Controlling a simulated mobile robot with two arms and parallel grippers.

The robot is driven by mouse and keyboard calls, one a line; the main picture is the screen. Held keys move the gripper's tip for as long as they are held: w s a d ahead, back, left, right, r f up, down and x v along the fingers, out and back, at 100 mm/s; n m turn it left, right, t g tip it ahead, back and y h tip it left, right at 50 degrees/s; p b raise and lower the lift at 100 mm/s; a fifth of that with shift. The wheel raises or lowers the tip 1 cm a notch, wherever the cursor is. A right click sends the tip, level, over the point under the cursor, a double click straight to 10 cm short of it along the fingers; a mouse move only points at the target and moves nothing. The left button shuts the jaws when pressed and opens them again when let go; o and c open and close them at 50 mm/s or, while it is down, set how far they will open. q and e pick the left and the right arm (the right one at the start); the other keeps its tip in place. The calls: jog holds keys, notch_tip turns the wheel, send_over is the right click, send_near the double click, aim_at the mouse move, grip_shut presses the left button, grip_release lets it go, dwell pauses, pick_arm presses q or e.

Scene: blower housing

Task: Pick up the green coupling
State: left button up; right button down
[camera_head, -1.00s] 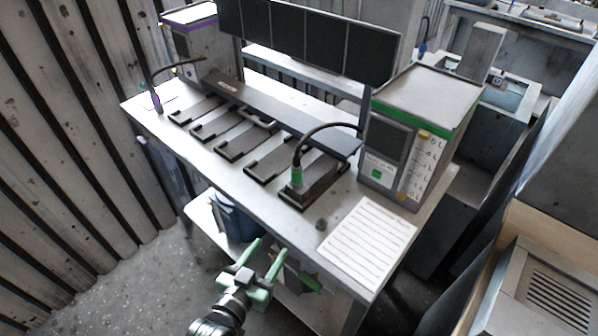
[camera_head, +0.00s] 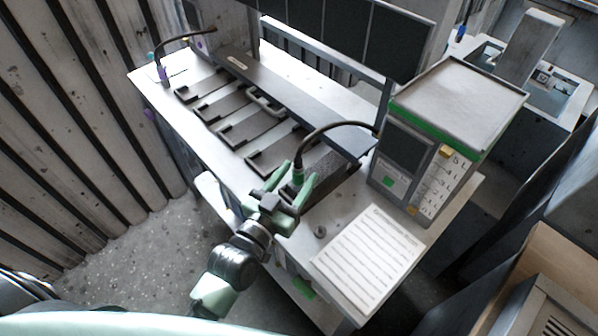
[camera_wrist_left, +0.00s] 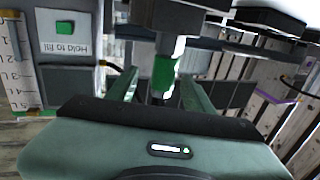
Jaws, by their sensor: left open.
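The green coupling (camera_head: 298,178) hangs at the end of a black curved hose from the machine with the green band. In the left wrist view the coupling (camera_wrist_left: 163,76) is a bright green piece under a dark fitting. My left gripper (camera_head: 291,182) is open, with one green finger on each side of the coupling in the head view. In the left wrist view the fingers (camera_wrist_left: 160,95) also flank the coupling, with gaps on both sides. I cannot tell how deep it sits between them. My right gripper is not in view.
The machine (camera_head: 405,165) with the green band stands on the right of the workbench (camera_head: 195,150). Dark trays (camera_head: 235,128) line the bench. A lined paper sheet (camera_head: 367,252) and a small dark knob (camera_head: 320,231) lie near the front. A second hose (camera_head: 185,42) stands far left.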

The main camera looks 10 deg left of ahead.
pick_arm(q)
jog(key=p+x, duration=0.1)
jog(key=x, duration=0.3)
jog(key=shift+w+a+f, duration=0.1)
jog(key=shift+w+a, duration=0.05)
jog(key=shift+w, duration=0.2)
grip_shut()
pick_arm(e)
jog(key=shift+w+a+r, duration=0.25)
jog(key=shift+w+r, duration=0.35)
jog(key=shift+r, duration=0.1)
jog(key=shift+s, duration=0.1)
pick_arm(q)
notch_tip(320, 180, up, 20)
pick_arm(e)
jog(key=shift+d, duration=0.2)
